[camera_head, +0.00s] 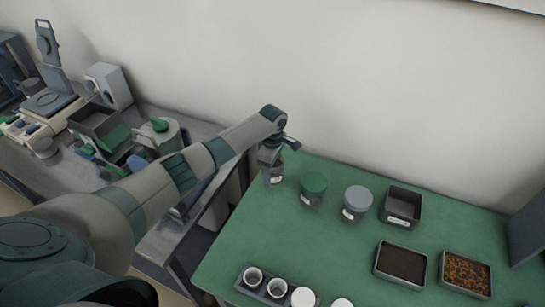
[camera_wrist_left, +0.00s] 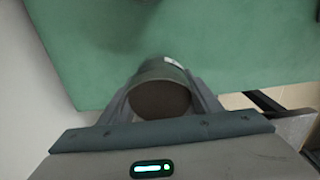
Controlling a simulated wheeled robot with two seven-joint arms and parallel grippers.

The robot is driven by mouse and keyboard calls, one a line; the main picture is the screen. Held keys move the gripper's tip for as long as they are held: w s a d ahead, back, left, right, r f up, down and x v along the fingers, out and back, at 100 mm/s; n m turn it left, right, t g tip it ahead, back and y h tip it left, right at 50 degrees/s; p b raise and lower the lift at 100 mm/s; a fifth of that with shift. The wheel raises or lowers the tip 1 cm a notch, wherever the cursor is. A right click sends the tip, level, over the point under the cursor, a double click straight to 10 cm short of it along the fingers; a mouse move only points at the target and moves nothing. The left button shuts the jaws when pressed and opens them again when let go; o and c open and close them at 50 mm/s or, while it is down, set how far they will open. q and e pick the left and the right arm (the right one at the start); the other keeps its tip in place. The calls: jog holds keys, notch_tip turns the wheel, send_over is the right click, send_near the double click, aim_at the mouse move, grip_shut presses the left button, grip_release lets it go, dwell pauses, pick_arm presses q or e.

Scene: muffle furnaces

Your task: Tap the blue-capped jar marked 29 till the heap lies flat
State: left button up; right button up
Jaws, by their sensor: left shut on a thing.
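My left gripper (camera_head: 270,157) is shut on a clear jar (camera_head: 274,174) at the far left corner of the green table. In the left wrist view the jar (camera_wrist_left: 160,98) sits between the two fingers, its near round face dark brown, with a pale label on its far side. The gripper hides its top in the head view, so I cannot tell its cap colour. I cannot read the label or tell whether the jar touches the table. A green-capped jar (camera_head: 313,188) and a grey-capped jar (camera_head: 356,202) stand to its right, labels too small to read.
The green table (camera_head: 240,245) holds an empty dark tray (camera_head: 402,206), a tray of dark material (camera_head: 401,264), a tray of orange-brown bits (camera_head: 466,272) and white cups (camera_head: 253,277) in front. A cluttered bench stands left, a wall behind. The table's centre is clear.

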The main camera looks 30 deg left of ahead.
pick_arm(q)
jog(key=shift+f, duration=0.1)
notch_tip(320, 180, down, 5)
jog(key=shift+r+b, duration=0.15)
jog(key=shift+b, duration=0.85)
jog(key=shift+r, duration=0.45)
jog(key=o, duration=1.2)
jog(key=shift+r, duration=0.1)
notch_tip(320, 180, up, 17)
jog(key=b, duration=0.3)
jog(key=shift+r, duration=0.1)
